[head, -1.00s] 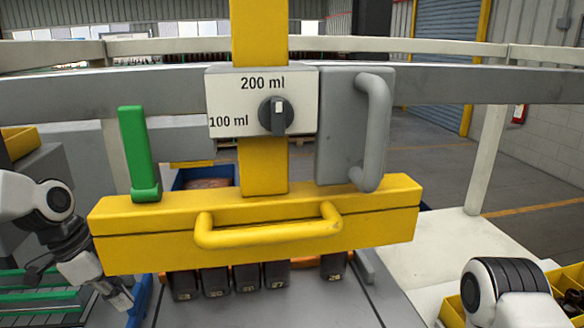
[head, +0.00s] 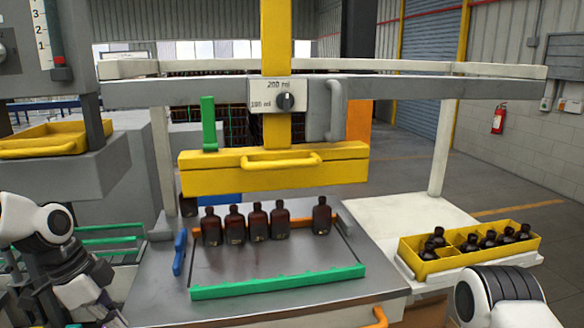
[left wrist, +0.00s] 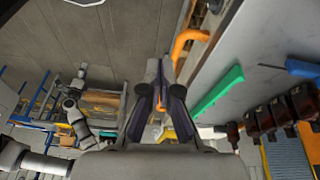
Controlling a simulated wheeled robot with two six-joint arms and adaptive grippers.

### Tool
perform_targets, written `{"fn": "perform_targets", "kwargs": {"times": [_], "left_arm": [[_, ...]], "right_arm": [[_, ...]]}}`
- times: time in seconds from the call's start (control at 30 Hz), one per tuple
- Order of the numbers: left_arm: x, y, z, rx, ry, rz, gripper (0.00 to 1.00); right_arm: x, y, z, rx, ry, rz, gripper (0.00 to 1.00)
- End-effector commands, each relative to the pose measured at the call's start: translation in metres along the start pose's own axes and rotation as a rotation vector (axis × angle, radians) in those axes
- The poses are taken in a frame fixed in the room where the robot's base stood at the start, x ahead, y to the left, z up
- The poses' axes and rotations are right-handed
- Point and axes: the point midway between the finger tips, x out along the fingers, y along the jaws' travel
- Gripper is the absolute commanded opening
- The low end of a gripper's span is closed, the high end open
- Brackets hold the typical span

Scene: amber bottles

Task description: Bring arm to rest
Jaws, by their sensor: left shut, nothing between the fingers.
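My left arm comes in at the lower left of the head view, with its gripper (head: 114,316) low beside the grey bench's left front. In the left wrist view the gripper (left wrist: 160,82) has its fingers together with nothing held. Several amber bottles (head: 257,222) stand upright in a row on the bench (head: 280,268), under the yellow press bar (head: 275,172). They also show at the right of the left wrist view (left wrist: 280,110), apart from the gripper. Of my right arm only a white and black link shows at the lower right; its gripper is out of view.
A green bar (head: 280,282) edges the bench front, with a blue handle (head: 180,252) at its left and an orange handle (head: 380,318) at its front. A yellow crate (head: 470,252) with dark bottles stands on a white table at right.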

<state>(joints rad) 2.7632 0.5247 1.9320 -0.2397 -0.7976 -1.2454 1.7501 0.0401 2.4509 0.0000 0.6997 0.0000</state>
Motion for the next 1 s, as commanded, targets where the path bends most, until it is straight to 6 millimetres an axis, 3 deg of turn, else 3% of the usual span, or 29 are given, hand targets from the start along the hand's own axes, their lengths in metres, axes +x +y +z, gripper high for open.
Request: {"fn": "perform_targets", "kwargs": {"times": [0.23,0.47,0.57,0.67,0.8,0.9,1.0], "left_arm": [[0.061,0.017,0.021,-0.021,-0.101,0.137,0.00],[0.140,0.066,0.048,-0.039,-0.228,0.335,0.00],[0.186,0.100,0.064,-0.071,-0.291,0.416,0.00],[0.239,0.148,0.084,-0.156,-0.371,0.472,0.00],[0.306,0.227,0.113,-0.365,-0.486,0.446,0.00],[0.336,0.269,0.128,-0.566,-0.533,0.329,0.00],[0.348,0.274,0.131,-0.776,-0.501,0.144,0.00]], "right_arm": [[0.003,0.000,-0.001,0.000,0.002,0.000,0.84],[0.006,0.000,0.000,0.000,0.001,0.000,0.84],[0.008,0.000,0.000,0.000,0.001,0.000,0.84],[0.010,0.000,0.000,0.000,0.001,0.000,0.84],[0.013,0.000,-0.001,0.000,0.001,0.000,0.84],[0.014,0.000,-0.001,0.000,0.001,0.000,0.84],[0.014,0.000,0.000,0.000,0.001,0.000,0.84]]}}
